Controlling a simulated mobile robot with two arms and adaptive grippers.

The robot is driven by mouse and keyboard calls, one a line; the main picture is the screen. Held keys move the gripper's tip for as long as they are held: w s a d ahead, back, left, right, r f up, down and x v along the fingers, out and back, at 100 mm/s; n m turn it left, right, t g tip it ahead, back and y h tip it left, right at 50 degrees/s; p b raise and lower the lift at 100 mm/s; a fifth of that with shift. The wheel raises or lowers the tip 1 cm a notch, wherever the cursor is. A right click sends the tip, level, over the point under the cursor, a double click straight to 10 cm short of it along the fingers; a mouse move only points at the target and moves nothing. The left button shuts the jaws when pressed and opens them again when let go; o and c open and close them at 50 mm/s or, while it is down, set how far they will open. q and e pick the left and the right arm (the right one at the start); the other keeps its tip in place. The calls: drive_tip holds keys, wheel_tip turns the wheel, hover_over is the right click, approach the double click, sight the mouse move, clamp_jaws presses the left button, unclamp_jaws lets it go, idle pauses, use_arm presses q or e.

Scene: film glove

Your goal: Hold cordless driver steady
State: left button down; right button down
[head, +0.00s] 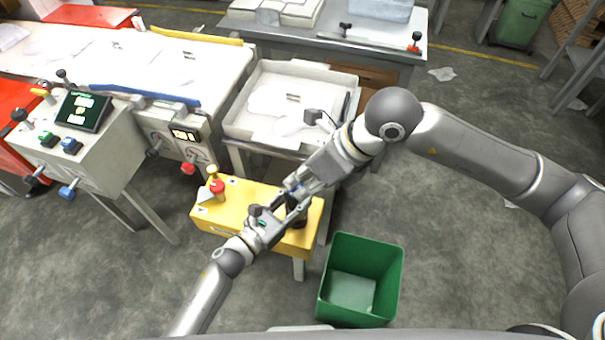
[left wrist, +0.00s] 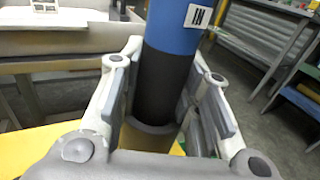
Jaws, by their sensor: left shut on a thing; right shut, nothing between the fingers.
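An upright cylinder, blue above and black below with a white "IN" label, stands between my left fingers in the left wrist view; I take it for the cordless driver (left wrist: 165,85). In the head view the driver is mostly hidden by the grippers. My right gripper (head: 294,188) is shut and empty, close beside the left one, over the far side of the box.
A red button (head: 217,186) stands on the yellow box. A green bin (head: 384,276) is on the floor to the right. A white tray (head: 335,75) lies behind the grippers. A control console (head: 115,135) stands at left. Open floor lies right of the bin.

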drive_tip(key=w+d+m+t+y, duration=0.1)
drive_tip(key=d+m+t+y, duration=0.1)
drive_tip(key=m, duration=1.2)
drive_tip(key=d+m+t+y, duration=0.2)
drive_tip(key=d+m+y, duration=0.3)
drive_tip(key=m, duration=1)
drive_tip(key=shift+w+d+r+m+t, duration=0.3)
drive_tip(key=shift+w+d+t, duration=0.1)
drive_tip(key=shift+d, duration=0.85)
drive_tip(key=shift+a+y, duration=0.1)
drive_tip(key=shift+y, duration=0.2)
